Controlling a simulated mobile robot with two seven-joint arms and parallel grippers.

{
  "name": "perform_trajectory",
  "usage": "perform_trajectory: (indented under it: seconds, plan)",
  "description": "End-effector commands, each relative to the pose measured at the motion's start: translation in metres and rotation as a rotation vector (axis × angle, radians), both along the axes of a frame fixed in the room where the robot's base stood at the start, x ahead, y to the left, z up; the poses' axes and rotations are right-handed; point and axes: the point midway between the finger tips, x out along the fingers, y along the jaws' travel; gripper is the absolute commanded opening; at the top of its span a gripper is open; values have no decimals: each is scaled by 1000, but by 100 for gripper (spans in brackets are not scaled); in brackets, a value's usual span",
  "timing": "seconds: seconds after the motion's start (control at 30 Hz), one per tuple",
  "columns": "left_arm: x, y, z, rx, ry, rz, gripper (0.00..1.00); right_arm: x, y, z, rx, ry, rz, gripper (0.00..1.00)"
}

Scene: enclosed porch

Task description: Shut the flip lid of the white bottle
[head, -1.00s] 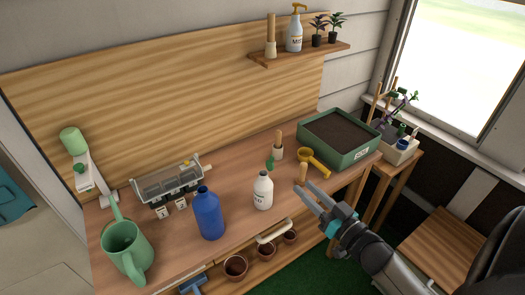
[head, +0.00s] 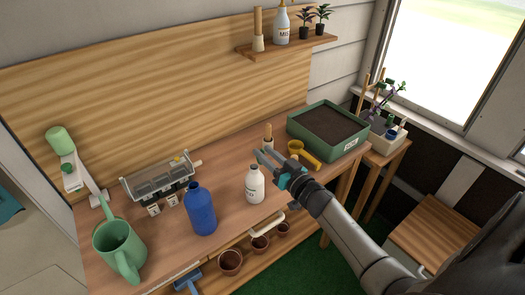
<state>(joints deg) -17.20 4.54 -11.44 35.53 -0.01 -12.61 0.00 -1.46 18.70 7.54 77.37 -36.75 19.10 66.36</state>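The white bottle (head: 255,185) stands upright on the wooden bench, between the blue bottle and the green soil tray. My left gripper is not in view.
A blue bottle (head: 200,209) and a green watering can (head: 120,247) stand to the left. A yellow-handled tool (head: 303,153) and the green soil tray (head: 343,145) lie to the right. Behind is a grey metal rack (head: 158,182). Terracotta pots (head: 230,262) sit on a lower shelf.

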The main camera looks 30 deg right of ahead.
Motion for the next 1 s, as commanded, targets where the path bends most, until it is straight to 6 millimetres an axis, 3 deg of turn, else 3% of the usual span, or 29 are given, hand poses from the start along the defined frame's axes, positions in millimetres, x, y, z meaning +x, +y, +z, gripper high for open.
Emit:
perform_trajectory:
  seconds: [0.2, 0.57, 0.87, 1.0]
  plan:
    - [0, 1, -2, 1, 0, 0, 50, 15, 1, 0, 1, 0, 0, 36]
    - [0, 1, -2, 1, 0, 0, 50, 18, 2, 0, 0, 0, 0, 35]
    - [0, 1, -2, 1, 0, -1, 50, 18, 1, 0, 0, 0, 0, 1]
    - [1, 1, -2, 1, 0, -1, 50, 18, 1, 0, 0, 0, 0, 0]
